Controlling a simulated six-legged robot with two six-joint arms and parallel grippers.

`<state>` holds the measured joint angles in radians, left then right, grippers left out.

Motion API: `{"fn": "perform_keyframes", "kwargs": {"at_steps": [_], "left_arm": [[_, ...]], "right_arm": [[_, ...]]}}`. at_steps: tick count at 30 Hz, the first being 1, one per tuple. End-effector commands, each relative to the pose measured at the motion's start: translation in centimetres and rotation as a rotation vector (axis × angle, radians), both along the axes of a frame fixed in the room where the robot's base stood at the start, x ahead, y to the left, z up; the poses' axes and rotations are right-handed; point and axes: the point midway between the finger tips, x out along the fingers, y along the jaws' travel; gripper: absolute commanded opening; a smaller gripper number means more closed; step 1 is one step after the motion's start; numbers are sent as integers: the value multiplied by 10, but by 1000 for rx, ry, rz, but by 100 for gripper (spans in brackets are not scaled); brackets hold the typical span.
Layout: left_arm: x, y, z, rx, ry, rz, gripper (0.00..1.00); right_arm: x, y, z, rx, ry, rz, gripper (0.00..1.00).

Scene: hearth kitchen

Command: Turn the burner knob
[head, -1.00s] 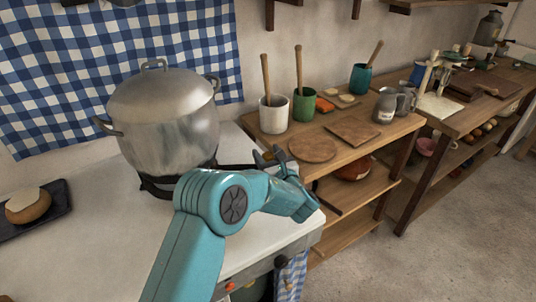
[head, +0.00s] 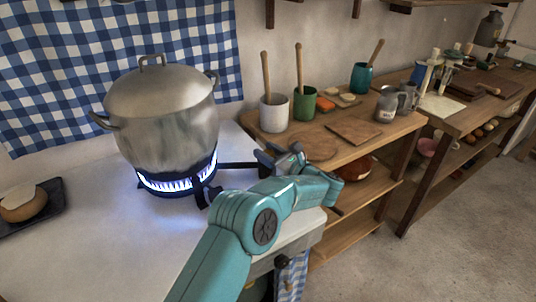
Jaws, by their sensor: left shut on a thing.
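A large lidded metal pot (head: 165,120) stands on a gas burner (head: 180,183) on the white worktop. Blue flames burn in a ring under the pot. A black bar (head: 236,165) runs right from the burner to my left gripper (head: 279,159). My left arm reaches in from the bottom, and its gripper is shut at the bar's right end, near the worktop's right edge. The burner knob there is hidden by the jaws. My right gripper is out of view.
A dark tray (head: 50,212) with a round brown item lies at left. A wooden shelf table (head: 375,133) with utensil crocks, boards and jugs stands to the right. A black knob (head: 282,262) sits on the worktop's front.

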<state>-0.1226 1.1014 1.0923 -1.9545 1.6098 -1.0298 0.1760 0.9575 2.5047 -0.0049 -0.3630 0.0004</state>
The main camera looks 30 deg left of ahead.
Motion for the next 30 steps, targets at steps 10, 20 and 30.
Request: {"fn": "perform_keyframes", "kwargs": {"at_steps": [10, 20, 30], "left_arm": [[0, 0, 0, 0, 0, 134, 11], [0, 0, 0, 1, 1, 165, 11], [-1, 0, 0, 1, 1, 165, 63]], "right_arm": [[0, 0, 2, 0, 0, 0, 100], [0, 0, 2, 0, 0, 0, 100], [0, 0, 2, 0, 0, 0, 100]]}}
